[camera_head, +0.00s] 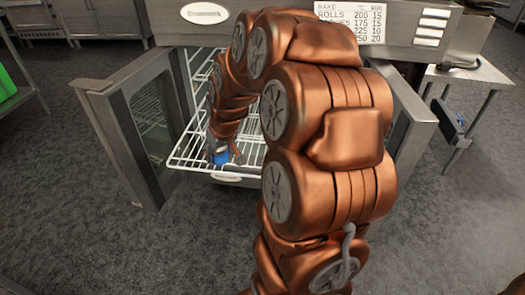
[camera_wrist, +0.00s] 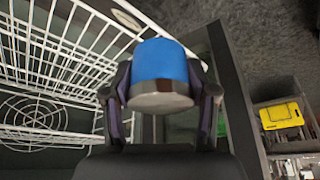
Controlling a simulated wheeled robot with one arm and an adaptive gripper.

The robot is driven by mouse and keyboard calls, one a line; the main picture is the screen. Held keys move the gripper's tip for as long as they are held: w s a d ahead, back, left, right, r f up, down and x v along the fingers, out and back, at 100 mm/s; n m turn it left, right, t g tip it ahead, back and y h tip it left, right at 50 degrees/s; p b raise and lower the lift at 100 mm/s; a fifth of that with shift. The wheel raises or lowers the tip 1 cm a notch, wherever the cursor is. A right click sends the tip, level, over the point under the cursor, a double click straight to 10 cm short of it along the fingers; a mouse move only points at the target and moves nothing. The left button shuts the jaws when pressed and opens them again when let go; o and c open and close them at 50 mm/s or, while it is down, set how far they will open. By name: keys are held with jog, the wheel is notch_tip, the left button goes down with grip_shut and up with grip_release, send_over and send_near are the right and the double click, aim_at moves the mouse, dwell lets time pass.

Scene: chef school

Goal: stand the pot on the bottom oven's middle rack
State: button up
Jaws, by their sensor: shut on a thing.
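A small blue pot (camera_wrist: 160,62) with a greyish end is between my gripper's fingers (camera_wrist: 162,92) in the wrist view. My gripper is shut on it. In the head view the blue pot (camera_head: 221,157) shows small at my gripper (camera_head: 222,150), over the front part of a white wire rack (camera_head: 185,163). I cannot tell whether the pot touches the rack. The rack sticks out from the open oven (camera_head: 207,13). The wire rack also shows at the left of the wrist view (camera_wrist: 75,45). My arm hides much of the oven's opening.
A glass oven door (camera_head: 150,112) stands open on the left, and another door (camera_head: 412,125) on the right. A metal table (camera_head: 470,72) is at the right. The grey floor (camera_head: 110,250) in front is clear. A yellow item (camera_wrist: 282,114) lies at the right of the wrist view.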

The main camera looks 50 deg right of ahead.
notch_tip(320, 180, down, 5)
jog(key=s+d+b, duration=0.2)
jog(key=b, duration=0.5)
send_over(256, 151)
jog(key=s, duration=0.1)
jog(key=shift+s+a+f, duration=0.1)
jog(key=shift+s+f, duration=0.1)
jog(key=shift+f, duration=0.6)
jog(key=shift+f+b, duration=0.7)
jog(key=shift+f, duration=1)
jog(key=shift+f, duration=0.15)
jog(key=o, duration=1.3)
